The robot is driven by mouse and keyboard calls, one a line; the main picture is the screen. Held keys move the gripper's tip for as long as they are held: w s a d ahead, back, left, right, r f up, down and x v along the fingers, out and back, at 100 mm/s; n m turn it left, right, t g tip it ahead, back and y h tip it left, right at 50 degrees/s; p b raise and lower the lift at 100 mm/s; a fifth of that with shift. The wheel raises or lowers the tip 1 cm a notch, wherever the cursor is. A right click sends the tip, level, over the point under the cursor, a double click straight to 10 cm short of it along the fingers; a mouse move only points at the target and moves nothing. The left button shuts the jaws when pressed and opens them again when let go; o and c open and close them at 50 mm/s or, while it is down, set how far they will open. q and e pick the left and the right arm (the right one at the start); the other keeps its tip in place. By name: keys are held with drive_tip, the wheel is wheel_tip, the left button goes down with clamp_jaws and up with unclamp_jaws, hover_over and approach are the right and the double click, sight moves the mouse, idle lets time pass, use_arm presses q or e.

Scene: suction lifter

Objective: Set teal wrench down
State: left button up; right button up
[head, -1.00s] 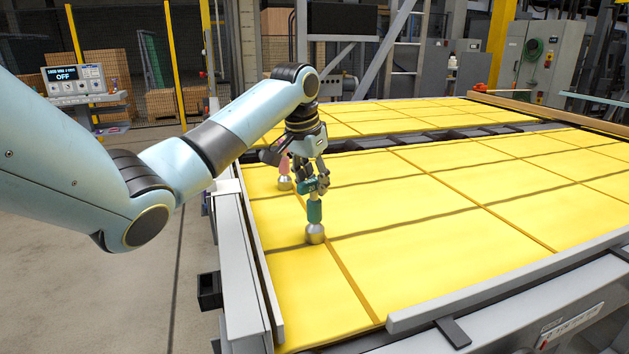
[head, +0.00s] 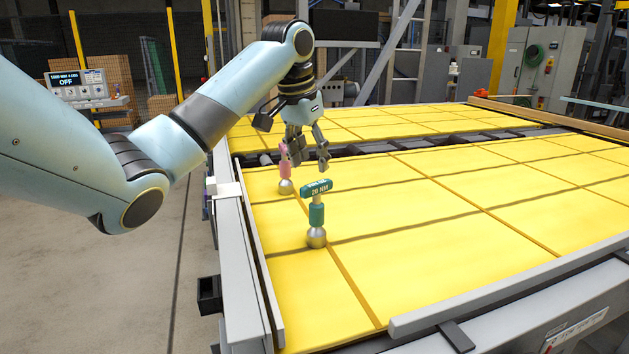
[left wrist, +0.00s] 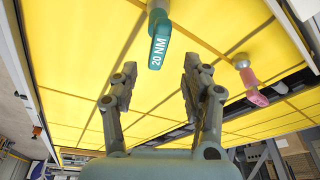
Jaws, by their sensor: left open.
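The teal wrench (head: 317,212) stands upright on its silver round base on the yellow panelled surface (head: 420,235). Its T-shaped handle is marked "20 NM". My left gripper (head: 308,160) is open and empty, above and behind the wrench and apart from it. In the left wrist view the gripper's fingers (left wrist: 153,90) are spread wide, and the teal wrench (left wrist: 160,45) lies beyond them near the top, with nothing between the fingertips. My right gripper is in neither view.
A pink wrench (head: 285,170) stands upright behind the teal one, close to my left gripper; it also shows in the left wrist view (left wrist: 250,85). A grey rail (head: 247,255) edges the surface on the left. The yellow surface to the right is clear.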

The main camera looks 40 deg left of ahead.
use_arm(q)
drive_tip(key=v, duration=0.5)
idle(0.5)
